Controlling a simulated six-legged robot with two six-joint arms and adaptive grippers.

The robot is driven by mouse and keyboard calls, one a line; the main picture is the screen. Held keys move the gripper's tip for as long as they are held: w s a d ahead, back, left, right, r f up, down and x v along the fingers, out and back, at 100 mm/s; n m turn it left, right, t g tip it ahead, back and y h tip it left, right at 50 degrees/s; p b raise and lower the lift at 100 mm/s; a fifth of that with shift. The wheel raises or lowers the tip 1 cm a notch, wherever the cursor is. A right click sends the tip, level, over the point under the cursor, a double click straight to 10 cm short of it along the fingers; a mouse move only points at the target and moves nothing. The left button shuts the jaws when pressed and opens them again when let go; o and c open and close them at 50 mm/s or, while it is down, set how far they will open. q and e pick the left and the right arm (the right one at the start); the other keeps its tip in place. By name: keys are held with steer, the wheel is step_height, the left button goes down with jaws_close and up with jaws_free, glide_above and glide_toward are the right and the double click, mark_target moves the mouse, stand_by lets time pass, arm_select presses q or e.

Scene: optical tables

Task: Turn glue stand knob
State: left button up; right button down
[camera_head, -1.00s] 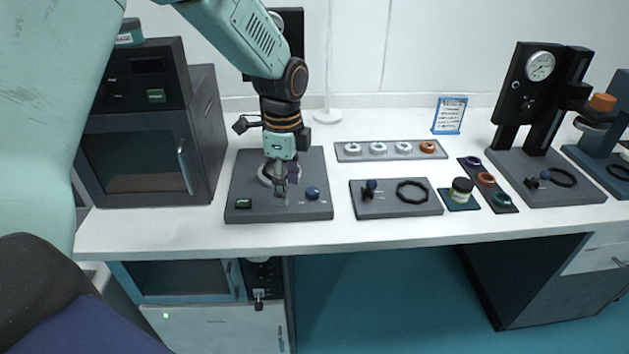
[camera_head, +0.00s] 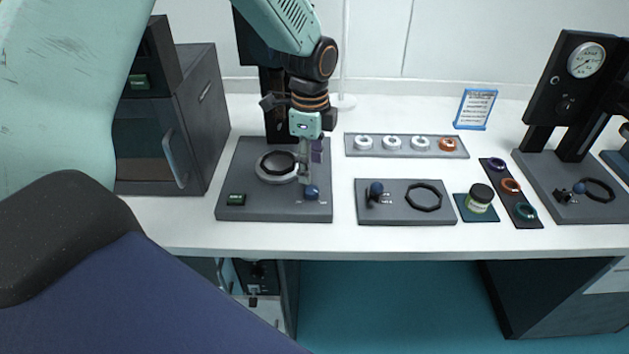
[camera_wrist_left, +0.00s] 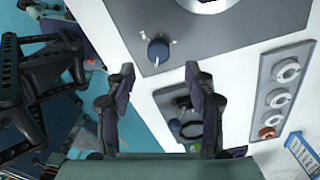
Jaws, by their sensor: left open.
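I see no contact with the knob. The right gripper is not in view.
A dark oven-like box (camera_head: 195,120) stands left of the stand. To the right are a plate with a black ring (camera_head: 405,212), a tray of small rings (camera_head: 352,145), a jar (camera_head: 479,198) and a gauge press (camera_head: 570,95). White tabletop is free along the front edge.

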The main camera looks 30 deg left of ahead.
mark_target(310, 189)
arm_select(q)
step_height(310, 189, down, 5)
steer(key=shift+s+a+r, duration=0.15)
steer(key=shift+r, duration=0.05)
steer(key=shift+s+f, duration=0.15)
steer(key=shift+f, duration=0.75)
steer(key=shift+w, duration=0.2)
steer(key=shift+s, duration=0.1)
steer(key=c, duration=0.6)
jaws_close()
